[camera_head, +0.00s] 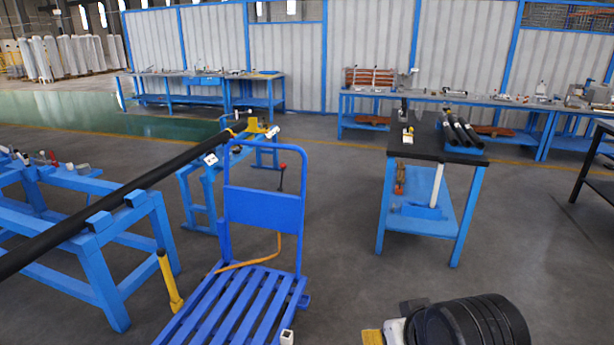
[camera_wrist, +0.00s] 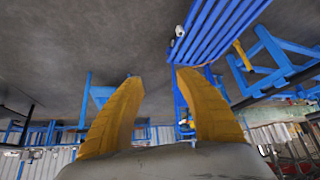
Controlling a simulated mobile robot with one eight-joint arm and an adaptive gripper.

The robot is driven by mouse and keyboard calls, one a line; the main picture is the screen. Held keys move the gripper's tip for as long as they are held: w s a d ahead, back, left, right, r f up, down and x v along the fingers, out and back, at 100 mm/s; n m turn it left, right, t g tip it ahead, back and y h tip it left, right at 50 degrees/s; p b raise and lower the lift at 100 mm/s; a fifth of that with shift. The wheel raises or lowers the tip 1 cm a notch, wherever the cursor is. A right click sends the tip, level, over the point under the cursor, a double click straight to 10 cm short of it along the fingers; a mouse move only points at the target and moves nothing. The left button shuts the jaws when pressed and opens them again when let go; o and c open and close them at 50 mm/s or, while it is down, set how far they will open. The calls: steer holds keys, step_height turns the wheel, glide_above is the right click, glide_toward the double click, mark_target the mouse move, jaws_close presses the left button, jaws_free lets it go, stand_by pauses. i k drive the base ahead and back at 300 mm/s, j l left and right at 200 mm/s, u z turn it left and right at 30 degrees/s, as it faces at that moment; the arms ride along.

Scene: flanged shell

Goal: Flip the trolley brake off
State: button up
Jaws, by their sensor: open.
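The blue trolley (camera_head: 262,212) stands left of centre in the head view, with a slatted deck and an upright handle frame. A dark lever with a red knob (camera_head: 283,167) stands by the right side of the handle panel. A yellow post-like part (camera_head: 169,282) leans at the deck's left side. I cannot tell which of these is the brake. My gripper (camera_wrist: 158,76) has two yellow fingers spread apart with nothing between them. In the head view it shows low, right of the trolley and apart from it. The trolley deck (camera_wrist: 217,30) shows upside down in the wrist view.
A blue stand (camera_head: 110,265) carrying a long black pipe (camera_head: 120,195) is left of the trolley. A black-topped workbench (camera_head: 433,150) with black tubes stands behind to the right. Grey floor (camera_head: 345,270) is clear between trolley and bench.

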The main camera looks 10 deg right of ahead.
mark_target(283, 166)
steer(key=i+l+u, duration=0.1)
steer(key=i, duration=0.35)
steer(key=i+l+u, duration=0.1)
steer(key=i, duration=0.35)
steer(key=i+l+u, duration=0.1)
steer(key=i, duration=0.3)
steer(key=i+l+u, duration=0.1)
steer(key=i+l, duration=0.15)
steer(key=i, duration=0.2)
